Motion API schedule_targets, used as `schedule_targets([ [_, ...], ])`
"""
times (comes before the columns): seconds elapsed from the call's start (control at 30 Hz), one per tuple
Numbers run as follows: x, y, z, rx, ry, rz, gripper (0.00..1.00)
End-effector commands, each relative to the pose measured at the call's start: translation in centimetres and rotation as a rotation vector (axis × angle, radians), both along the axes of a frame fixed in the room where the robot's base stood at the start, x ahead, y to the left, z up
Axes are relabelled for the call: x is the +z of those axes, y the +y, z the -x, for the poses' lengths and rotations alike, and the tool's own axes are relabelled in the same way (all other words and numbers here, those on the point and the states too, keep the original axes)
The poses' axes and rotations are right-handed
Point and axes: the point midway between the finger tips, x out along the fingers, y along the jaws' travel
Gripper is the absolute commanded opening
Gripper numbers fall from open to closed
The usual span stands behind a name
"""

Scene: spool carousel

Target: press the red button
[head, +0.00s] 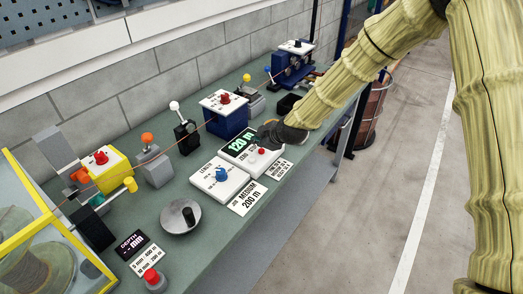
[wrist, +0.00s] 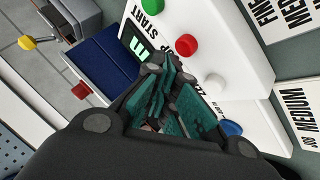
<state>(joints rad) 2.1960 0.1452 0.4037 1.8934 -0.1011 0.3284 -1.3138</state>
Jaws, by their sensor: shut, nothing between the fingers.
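A red button (head: 261,151) sits on the white counter box (head: 236,152), beside a display reading 120 m. In the wrist view the red button (wrist: 187,46) stands between a green button (wrist: 166,3) and a white button (wrist: 214,84), with part of the word STOP beside it. My gripper (head: 263,137) is just above the box, close to this button. In the wrist view its green-padded fingers (wrist: 165,100) are shut and empty, to the lower left of the red button, with a gap in the picture. The hand hides the box's far end in the head view.
Another red button (head: 152,278) is at the bench's near left. A white box with a blue knob (head: 221,174) adjoins the counter box. A blue box with a red knob (head: 225,98) stands behind. A thin line runs along the bench above several fixtures. Cards lie in front.

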Motion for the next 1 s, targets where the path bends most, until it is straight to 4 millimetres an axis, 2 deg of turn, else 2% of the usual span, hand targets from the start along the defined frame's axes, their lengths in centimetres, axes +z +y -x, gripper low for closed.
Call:
schedule_targets([
  [0.43,-0.86,0.01,0.02,0.001,0.000,0.001,0.00],
  [1.0,-0.97,0.00,0.02,0.000,0.000,0.000,0.00],
])
